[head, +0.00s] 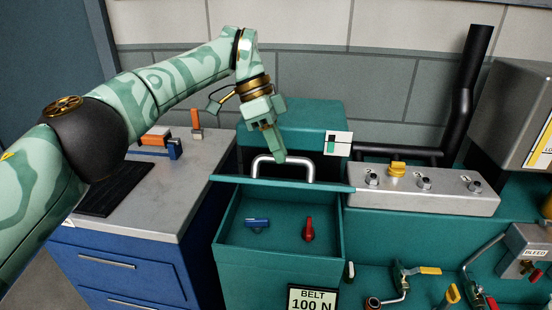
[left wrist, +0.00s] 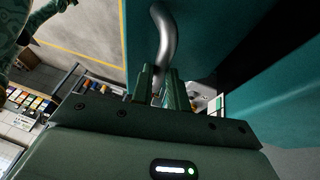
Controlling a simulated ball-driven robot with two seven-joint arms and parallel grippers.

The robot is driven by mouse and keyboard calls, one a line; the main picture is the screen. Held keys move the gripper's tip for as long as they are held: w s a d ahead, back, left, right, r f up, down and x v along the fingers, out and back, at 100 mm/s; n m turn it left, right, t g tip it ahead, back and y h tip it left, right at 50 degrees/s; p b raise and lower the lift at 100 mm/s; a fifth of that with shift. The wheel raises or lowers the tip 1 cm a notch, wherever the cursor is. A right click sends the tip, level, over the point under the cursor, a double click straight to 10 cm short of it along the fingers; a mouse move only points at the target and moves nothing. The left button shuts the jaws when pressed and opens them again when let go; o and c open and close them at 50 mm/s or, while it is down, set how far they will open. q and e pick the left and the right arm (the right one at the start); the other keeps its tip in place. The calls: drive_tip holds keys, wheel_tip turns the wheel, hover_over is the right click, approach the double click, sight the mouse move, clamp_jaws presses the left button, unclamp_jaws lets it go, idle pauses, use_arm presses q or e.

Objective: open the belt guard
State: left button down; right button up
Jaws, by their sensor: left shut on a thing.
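The belt guard is a teal box (head: 225,235) with a sign reading "BELT 100 N" (head: 312,299). Its lid (head: 320,186) stands raised and shows nearly edge-on at the back of the box. A blue-handled part (head: 257,223) and a red-handled part (head: 308,229) show inside. A bent grey metal handle (head: 298,163) rises behind the lid's edge. My left gripper (head: 281,157) is shut on this handle. The left wrist view shows the handle (left wrist: 161,35) running down between the fingers (left wrist: 162,88). My right gripper is not in view.
A blue cabinet with a grey top (head: 165,205) stands left, with small orange and blue items on it. Right of the guard are a grey panel with knobs (head: 425,196), a black pipe (head: 465,100) and several valves. A teal block (head: 300,120) stands behind.

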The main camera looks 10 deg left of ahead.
use_arm(q)
drive_tip(key=shift+w+a+f, duration=0.1)
drive_tip(key=shift+w, duration=0.15)
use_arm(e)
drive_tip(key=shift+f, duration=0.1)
